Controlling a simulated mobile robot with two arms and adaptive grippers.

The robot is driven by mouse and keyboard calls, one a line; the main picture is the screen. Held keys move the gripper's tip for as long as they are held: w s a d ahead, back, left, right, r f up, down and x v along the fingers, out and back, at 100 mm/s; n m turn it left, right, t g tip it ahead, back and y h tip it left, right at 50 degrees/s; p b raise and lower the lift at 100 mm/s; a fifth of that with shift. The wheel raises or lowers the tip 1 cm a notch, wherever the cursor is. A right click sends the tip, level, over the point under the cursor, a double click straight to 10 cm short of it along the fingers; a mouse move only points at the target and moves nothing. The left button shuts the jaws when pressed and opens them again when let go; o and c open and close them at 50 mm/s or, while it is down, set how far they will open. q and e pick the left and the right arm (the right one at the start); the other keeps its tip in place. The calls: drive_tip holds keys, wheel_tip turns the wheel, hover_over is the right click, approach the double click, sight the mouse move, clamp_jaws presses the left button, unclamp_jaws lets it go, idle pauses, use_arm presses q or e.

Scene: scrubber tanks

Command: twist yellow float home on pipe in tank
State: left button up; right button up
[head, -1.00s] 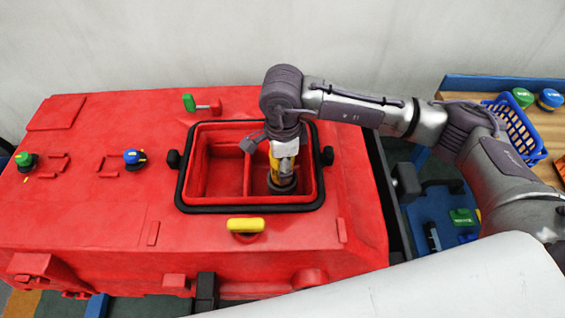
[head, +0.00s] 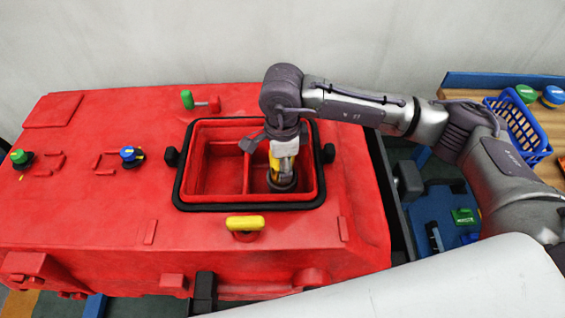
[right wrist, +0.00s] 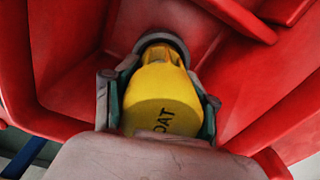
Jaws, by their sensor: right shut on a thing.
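The yellow float (right wrist: 160,98), with dark lettering on it, fills the middle of the right wrist view. My right gripper (right wrist: 158,105) is shut on it, a finger on each side. In the head view the gripper (head: 283,160) reaches down into the right compartment of the red tank (head: 222,170), and only a little of the float (head: 274,163) shows there. A grey ring (right wrist: 163,40) surrounds the float's far end. The pipe itself is hidden, so I cannot tell how far the float sits on it. My left gripper is not in view.
The tank opening has a black rim (head: 245,207) with black knobs at its sides. A yellow handle (head: 245,223) stands in front, a green-handled part (head: 188,100) behind. Blue (head: 129,154) and green knobs (head: 19,157) are at left. A blue basket (head: 520,130) is at right.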

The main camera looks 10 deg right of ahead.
idle(0.4)
drive_tip(key=shift+m, duration=1.4)
drive_tip(key=shift+m, duration=1.3)
drive_tip(key=shift+m, duration=1.3)
